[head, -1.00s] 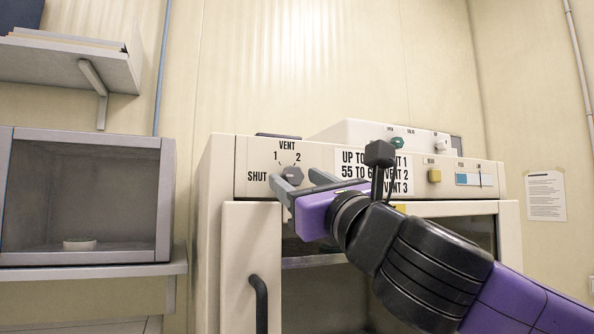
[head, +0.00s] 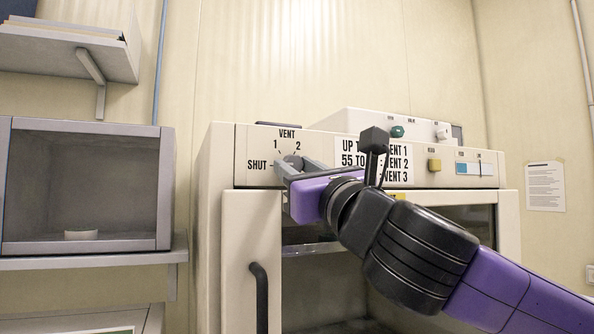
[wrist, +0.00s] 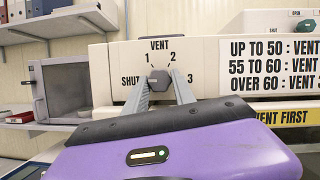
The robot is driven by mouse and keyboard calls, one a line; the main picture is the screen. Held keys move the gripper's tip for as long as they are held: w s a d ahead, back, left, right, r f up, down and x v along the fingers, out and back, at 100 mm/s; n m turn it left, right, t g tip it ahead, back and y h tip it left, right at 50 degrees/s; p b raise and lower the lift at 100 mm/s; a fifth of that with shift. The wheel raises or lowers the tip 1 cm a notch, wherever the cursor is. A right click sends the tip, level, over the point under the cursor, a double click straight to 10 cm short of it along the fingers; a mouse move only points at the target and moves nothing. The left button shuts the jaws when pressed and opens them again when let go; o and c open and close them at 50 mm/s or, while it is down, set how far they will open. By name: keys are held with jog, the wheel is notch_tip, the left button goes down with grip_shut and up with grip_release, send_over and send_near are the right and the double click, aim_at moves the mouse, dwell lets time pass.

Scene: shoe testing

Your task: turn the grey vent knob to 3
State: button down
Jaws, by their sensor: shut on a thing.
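The grey vent knob (wrist: 159,79) sits on the cream panel of the cabinet, below the word VENT. Around it are printed SHUT at left, 1 and 2 above, and 3 at right. My gripper (wrist: 160,84) has one finger on each side of the knob and is shut on it. In the head view, my gripper (head: 293,166) reaches the knob (head: 292,159) from the lower right and its fingers hide much of it. I cannot tell clearly which mark the knob points to.
A printed temperature sign (head: 374,160) is right of the knob, with a yellow button (head: 434,165) beyond it. Below is the cabinet door with a black handle (head: 260,297). A grey open-fronted box (head: 88,190) stands on a shelf at left.

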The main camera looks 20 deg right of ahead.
jog(key=shift+f+m, duration=0.15)
jog(key=shift+m, duration=0.15)
jog(key=m+g+h+b, duration=0.2)
jog(key=m, duration=0.7)
jog(key=m+g+h+b, duration=0.1)
jog(key=m+g+h, duration=0.1)
jog(key=m, duration=0.7)
jog(key=a+r+m+g+h+b, duration=0.1)
jog(key=m+h, duration=0.3)
jog(key=m, duration=0.4)
jog(key=shift+r+m+g+b, duration=0.1)
jog(key=shift+m+g+b, duration=0.3)
jog(key=shift+g+b, duration=0.4)
jog(key=m+g+y, duration=0.1)
jog(key=m, duration=0.2)
jog(key=m+y+b, duration=0.1)
jog(key=m+y, duration=0.1)
jog(key=m, duration=0.1)
jog(key=shift+d+g, duration=0.15)
jog(key=shift+g, duration=0.25)
jog(key=shift+d+m+g+y+b, duration=0.2)
jog(key=shift+m+y, duration=0.35)
jog(key=shift+m, duration=0.4)
jog(key=shift+m+g+y+b, duration=0.1)
jog(key=shift+m+y+b, duration=0.2)
jog(key=shift+m+y, duration=0.45)
jog(key=shift+m, duration=0.3)
